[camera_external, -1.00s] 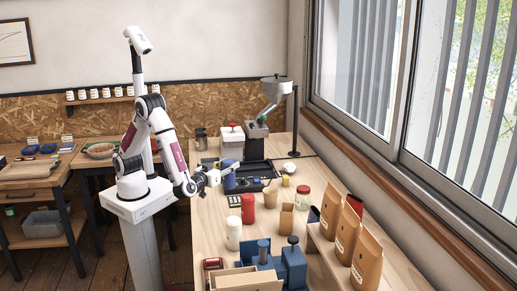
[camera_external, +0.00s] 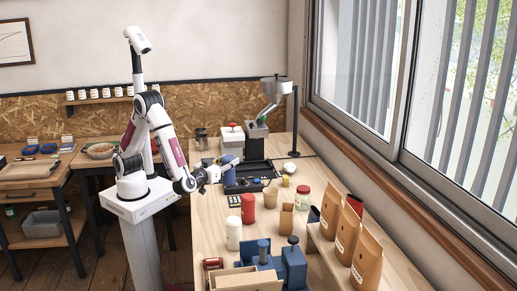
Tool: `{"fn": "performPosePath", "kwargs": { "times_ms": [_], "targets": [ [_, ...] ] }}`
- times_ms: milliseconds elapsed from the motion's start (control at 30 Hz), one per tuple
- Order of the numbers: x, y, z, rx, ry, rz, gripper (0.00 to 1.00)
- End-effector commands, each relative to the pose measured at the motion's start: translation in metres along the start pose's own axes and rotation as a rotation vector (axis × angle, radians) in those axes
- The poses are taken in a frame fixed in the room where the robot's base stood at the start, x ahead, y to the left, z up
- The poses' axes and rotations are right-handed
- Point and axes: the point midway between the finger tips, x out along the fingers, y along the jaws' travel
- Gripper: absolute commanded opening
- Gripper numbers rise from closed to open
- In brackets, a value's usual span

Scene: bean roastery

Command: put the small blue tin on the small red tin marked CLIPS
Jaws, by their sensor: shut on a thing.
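My gripper (camera_external: 222,170) is shut on a blue tin (camera_external: 230,176), an upright blue cylinder at the near left side of the black tray. The fingers reach it from the left and partly cover it. A red tin (camera_external: 248,208) stands upright on the workbench, nearer the camera than my gripper and a little to its right. A second, darker red object (camera_external: 213,264) is at the bench's near left edge. No CLIPS lettering is readable on either, so I cannot tell which is marked.
The black tray (camera_external: 262,168) lies just right of my gripper. A white canister (camera_external: 233,233), a cardboard box (camera_external: 286,220), a red-lidded jar (camera_external: 302,197) and a blue device (camera_external: 291,268) stand on the bench. Brown bags (camera_external: 347,232) line the window side.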

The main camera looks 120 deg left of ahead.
Motion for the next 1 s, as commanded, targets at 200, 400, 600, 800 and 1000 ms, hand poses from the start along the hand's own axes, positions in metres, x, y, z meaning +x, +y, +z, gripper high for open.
{"fn": "performPosePath", "kwargs": {
  "times_ms": [200, 400, 600, 800, 1000],
  "targets": [
    [0.002, 0.011, -0.031, -0.006, 0.001, 0.058, 0.10],
    [-0.001, 0.042, -0.065, -0.007, 0.000, 0.206, 0.10],
    [-0.013, 0.079, -0.099, -0.006, 0.001, 0.396, 0.10],
    [-0.035, 0.114, -0.119, -0.002, 0.002, 0.580, 0.10],
    [-0.052, 0.136, -0.117, 0.002, 0.001, 0.688, 0.10]
  ]
}}
